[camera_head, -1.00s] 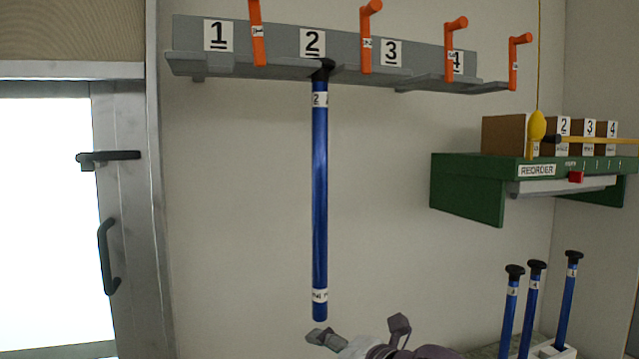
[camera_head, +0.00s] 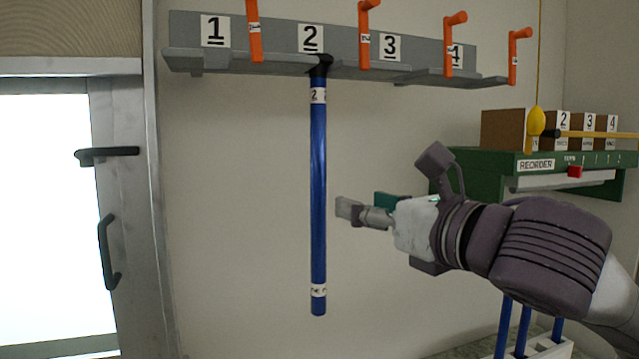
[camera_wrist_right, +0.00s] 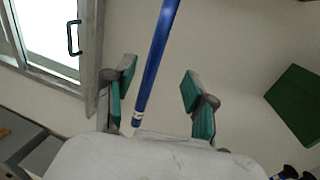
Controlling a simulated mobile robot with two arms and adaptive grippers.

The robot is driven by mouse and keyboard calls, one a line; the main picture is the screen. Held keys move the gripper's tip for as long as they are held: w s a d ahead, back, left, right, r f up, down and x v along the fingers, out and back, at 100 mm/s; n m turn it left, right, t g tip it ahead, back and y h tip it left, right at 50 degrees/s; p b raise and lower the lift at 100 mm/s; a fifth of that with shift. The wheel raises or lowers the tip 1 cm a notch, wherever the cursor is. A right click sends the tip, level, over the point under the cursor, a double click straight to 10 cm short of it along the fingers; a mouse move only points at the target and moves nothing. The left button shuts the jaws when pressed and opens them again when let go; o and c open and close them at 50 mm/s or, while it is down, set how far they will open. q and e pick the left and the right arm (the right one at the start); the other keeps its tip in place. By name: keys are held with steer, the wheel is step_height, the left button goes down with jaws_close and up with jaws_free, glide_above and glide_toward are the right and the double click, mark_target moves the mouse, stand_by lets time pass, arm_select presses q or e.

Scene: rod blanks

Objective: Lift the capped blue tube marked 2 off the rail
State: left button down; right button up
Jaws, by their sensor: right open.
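The blue tube marked 2 (camera_head: 318,190) hangs upright by its black cap (camera_head: 321,66) from the grey rail (camera_head: 270,68), below the number 2 plate (camera_head: 311,39). My right gripper (camera_head: 362,206) is just right of the tube's lower half in the head view, apart from it there. In the right wrist view the tube (camera_wrist_right: 157,55) shows between the open fingers of that gripper (camera_wrist_right: 157,92), with no finger touching it. Its lower end shows near the palm edge. My left gripper is not in view.
Orange hooks (camera_head: 364,35) stick out along the rail. A green shelf (camera_head: 480,172) with brown numbered boxes (camera_head: 503,130) is at right. More blue tubes (camera_head: 503,325) stand in a white holder (camera_head: 552,348) below, partly behind my arm. A door (camera_head: 118,200) is at left.

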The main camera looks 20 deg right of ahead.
mark_target(323, 198)
steer(key=p+x, duration=0.1)
steer(key=x, duration=0.5)
steer(key=shift+w+a, duration=0.1)
steer(key=shift+a, duration=0.05)
steer(key=shift+w+a+p, duration=0.15)
steer(key=shift+w+p, duration=0.3)
steer(key=x, duration=0.1)
steer(key=p+x, duration=0.1)
steer(key=x, duration=0.1)
steer(key=p+x, duration=0.1)
steer(key=shift+w+a+f, duration=0.15)
steer(key=shift+w+f, duration=0.15)
steer(key=shift+f, duration=0.05)
steer(key=shift+s, duration=0.1)
steer(key=shift+s, duration=0.1)
steer(key=shift+c, duration=1.2)
jaws_close()
